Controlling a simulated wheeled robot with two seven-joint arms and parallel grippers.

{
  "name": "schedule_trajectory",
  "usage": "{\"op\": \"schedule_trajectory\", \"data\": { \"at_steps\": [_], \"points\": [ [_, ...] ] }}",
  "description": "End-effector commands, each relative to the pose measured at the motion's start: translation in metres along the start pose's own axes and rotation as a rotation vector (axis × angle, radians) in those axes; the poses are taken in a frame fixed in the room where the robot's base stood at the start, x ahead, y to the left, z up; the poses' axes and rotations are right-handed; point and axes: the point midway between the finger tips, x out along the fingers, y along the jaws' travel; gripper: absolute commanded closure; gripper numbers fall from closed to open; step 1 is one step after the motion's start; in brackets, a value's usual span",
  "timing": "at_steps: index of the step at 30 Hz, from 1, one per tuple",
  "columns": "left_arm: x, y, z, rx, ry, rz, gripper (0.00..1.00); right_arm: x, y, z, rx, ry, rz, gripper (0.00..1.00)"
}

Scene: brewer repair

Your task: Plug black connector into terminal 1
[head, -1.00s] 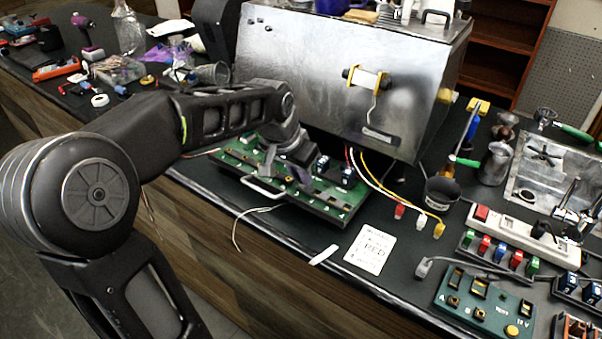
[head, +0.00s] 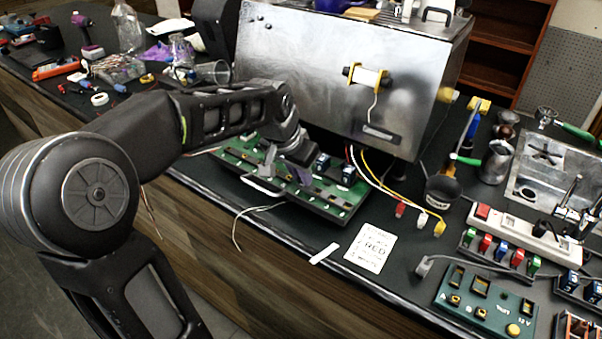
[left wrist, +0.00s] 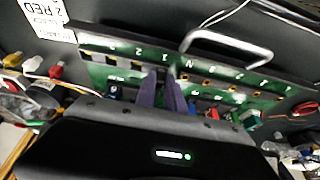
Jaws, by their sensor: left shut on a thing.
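The green terminal board (head: 240,154) lies on the bench in front of the metal brewer, with a row of numbered terminals and a silver handle. It also shows in the left wrist view (left wrist: 97,75), where I cannot surely pick out terminal 1. My left gripper (head: 284,164) reaches down over the middle of the board. In the left wrist view its two purple fingers (left wrist: 164,95) are close together above the terminal row. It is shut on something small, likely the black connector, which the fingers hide. Whether that touches a terminal I cannot tell. My right gripper is not in view.
The brewer housing (head: 345,75) stands close behind the board. Red, white and yellow connectors on wires lie to its right, near a black cup (head: 442,190). A printed card (head: 371,247) lies in front. Tools and a power strip (head: 525,235) crowd both sides.

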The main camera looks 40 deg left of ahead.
Motion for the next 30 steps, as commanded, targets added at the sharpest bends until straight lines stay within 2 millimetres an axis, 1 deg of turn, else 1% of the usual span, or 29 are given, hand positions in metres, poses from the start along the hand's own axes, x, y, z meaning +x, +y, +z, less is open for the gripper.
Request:
{"op": "schedule_trajectory", "data": {
  "at_steps": [12, 13, 22, 30],
  "points": [
    [0.0003, -0.0001, -0.0003, 0.000, 0.002, -0.001, 1.00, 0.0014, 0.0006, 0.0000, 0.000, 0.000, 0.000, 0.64],
    [0.0003, -0.0001, -0.0003, 0.000, 0.002, 0.000, 0.86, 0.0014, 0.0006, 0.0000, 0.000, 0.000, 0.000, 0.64],
    [0.0006, 0.0000, -0.0001, 0.000, 0.001, 0.000, 0.61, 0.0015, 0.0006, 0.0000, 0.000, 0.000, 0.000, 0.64],
    [0.0008, 0.0001, 0.0001, 0.000, 0.000, 0.000, 0.61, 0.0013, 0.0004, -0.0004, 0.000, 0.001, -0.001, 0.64]
  ]
}}
